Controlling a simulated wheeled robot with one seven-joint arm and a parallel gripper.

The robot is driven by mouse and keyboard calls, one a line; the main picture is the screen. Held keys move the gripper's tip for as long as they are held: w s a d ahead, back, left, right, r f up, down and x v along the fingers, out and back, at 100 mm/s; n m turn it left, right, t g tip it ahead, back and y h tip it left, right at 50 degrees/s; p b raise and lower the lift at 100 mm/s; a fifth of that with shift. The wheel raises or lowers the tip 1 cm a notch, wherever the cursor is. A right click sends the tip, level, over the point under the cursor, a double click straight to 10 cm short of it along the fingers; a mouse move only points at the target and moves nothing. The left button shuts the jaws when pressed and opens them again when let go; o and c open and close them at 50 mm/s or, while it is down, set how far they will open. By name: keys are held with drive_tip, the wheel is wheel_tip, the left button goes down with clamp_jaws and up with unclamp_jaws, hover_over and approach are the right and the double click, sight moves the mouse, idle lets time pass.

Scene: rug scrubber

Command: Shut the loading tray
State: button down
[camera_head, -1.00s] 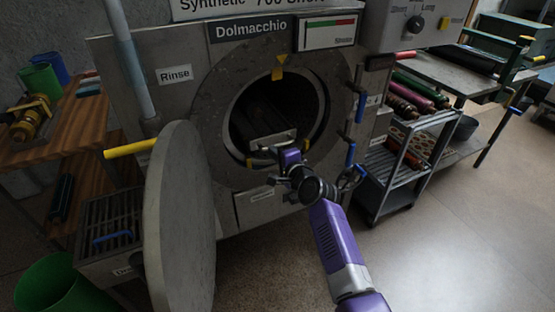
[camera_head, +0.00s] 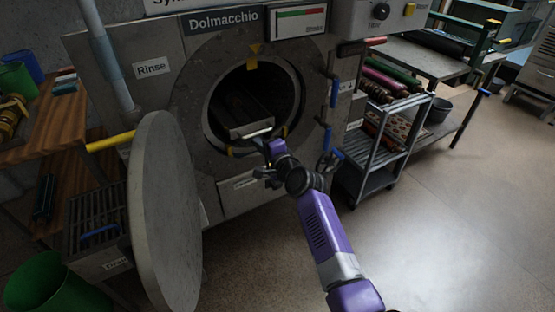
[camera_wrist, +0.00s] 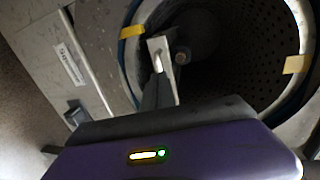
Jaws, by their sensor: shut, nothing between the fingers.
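The loading tray (camera_head: 250,131) is a grey tray with a pale front edge. It lies in the round opening of the scrubber drum (camera_head: 212,112), its front edge near the lower rim; its back runs into the dark. My gripper (camera_head: 272,146) is at the lower right of the opening, just in front of the tray's front edge. In the wrist view my gripper (camera_wrist: 160,72) is shut and empty, its tip overlapping a pale plate of the tray (camera_wrist: 165,45). Whether they touch I cannot tell.
The drum's round door (camera_head: 165,215) stands wide open at the left. Blue-handled levers (camera_head: 333,93) are right of the opening. A wheeled rack (camera_head: 385,150) stands further right. A green bin (camera_head: 45,285) is at the lower left. The floor at the right is clear.

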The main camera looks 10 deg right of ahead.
drive_tip(key=s+d+r+n+t+h+p, duration=0.1)
drive_tip(key=s+d+r+n+t+h, duration=0.15)
drive_tip(key=s+d, duration=0.45)
drive_tip(key=s+d+r+n+t+h+p, duration=0.15)
drive_tip(key=s+r+n, duration=0.25)
drive_tip(key=s, duration=0.7)
drive_tip(key=s+d+n+g+p, duration=0.1)
drive_tip(key=s+n, duration=0.3)
drive_tip(key=s, duration=1.8)
drive_tip(key=s+d+n+g+h+p, duration=0.1)
drive_tip(key=s+d+n+g, duration=0.1)
drive_tip(key=s, duration=2.1)
drive_tip(key=shift+d+r+n+g, duration=0.25)
drive_tip(key=shift+n+g, duration=0.25)
drive_tip(key=shift+n, duration=0.35)
